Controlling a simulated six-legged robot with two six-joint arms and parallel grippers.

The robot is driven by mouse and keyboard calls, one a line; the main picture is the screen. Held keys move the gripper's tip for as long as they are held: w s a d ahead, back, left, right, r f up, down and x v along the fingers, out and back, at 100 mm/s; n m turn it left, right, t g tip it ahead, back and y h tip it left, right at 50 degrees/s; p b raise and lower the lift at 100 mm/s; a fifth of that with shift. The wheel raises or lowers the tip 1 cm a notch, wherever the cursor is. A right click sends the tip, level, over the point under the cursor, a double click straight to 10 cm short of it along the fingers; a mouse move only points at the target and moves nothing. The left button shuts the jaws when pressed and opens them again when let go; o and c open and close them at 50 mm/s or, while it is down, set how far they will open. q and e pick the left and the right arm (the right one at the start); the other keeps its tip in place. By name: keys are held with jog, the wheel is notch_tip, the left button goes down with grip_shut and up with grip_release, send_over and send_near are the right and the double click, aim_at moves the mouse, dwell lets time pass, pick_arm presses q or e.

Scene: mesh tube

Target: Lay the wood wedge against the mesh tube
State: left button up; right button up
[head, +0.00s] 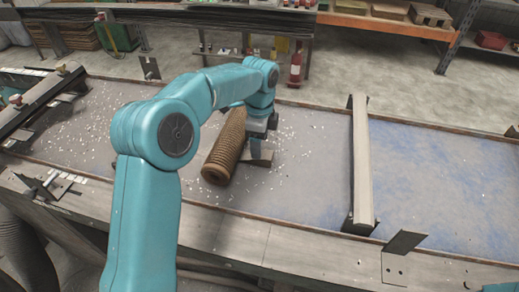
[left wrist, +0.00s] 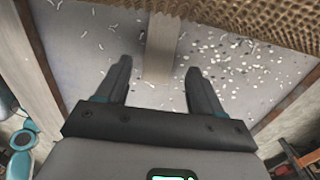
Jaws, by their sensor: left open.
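The mesh tube (head: 225,147) is a brown, ribbed cylinder lying on the grey bench top in the head view. Its woven side fills the top of the left wrist view (left wrist: 260,20). The wood wedge (left wrist: 162,48) is a plain light-brown block in the left wrist view, its far end at the tube's side; whether they touch is hard to tell. In the head view the wedge (head: 262,158) shows partly, right of the tube. My left gripper (left wrist: 158,67) is open, its fingertips either side of the wedge's near end, apart from it. My right gripper is not in view.
White chips are scattered over the bench around the tube. A wooden crossbar (head: 362,165) spans the bench at right, with a blue-stained stretch (head: 440,185) beyond it. Low wooden rails edge the bench. Another bar (head: 40,100) lies at far left.

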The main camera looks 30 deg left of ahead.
pick_arm(q)
notch_tip(320, 180, up, 8)
jog(key=shift+p, duration=0.3)
jog(key=shift+s, duration=0.2)
